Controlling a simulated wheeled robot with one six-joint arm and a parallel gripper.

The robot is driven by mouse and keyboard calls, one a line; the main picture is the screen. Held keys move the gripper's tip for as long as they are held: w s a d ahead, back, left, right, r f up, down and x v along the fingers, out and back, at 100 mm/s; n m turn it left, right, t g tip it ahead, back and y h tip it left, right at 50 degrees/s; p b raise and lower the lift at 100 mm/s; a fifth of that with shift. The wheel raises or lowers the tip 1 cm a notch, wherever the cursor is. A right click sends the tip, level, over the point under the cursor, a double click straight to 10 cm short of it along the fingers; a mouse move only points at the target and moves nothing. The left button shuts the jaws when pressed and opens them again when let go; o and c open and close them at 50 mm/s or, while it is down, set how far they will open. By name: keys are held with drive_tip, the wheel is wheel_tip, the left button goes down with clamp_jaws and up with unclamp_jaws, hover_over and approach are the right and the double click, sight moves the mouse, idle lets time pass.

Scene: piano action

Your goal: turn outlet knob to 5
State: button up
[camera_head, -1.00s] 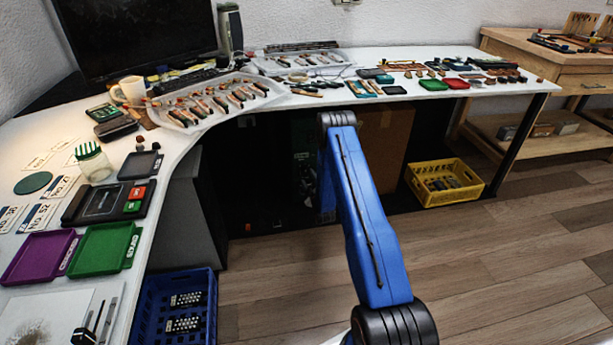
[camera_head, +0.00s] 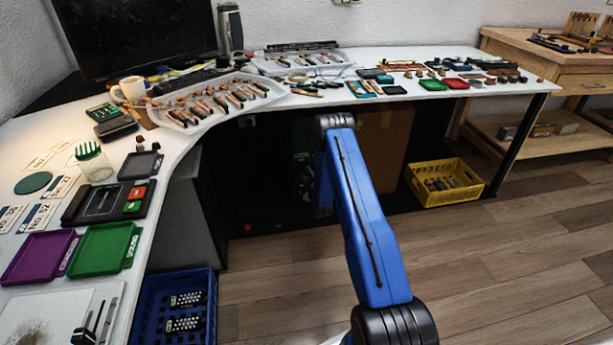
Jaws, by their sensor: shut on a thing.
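I cannot make out an outlet knob or any numbers on a dial in the head view.
The white L-shaped table (camera_head: 420,54) carries trays of piano parts and tools. A yellow crate (camera_head: 466,191) stands on the floor under it at right, and a blue crate (camera_head: 143,308) at lower left. The wooden floor at right is clear.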

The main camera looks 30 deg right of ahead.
drive_tip(key=shift+m, duration=0.3)
drive_tip(key=m, duration=0.3)
drive_tip(key=shift+m, duration=0.4)
drive_tip(key=m, duration=0.4)
drive_tip(key=shift+f+m+t, duration=0.1)
drive_tip(key=shift+m+t, duration=0.2)
drive_tip(key=m, duration=0.5)
drive_tip(key=shift+h, duration=0.4)
drive_tip(key=shift+m+h, duration=0.3)
drive_tip(key=shift+m, duration=2)
drive_tip(key=o, duration=1.1)
drive_tip(key=shift+c, duration=0.2)
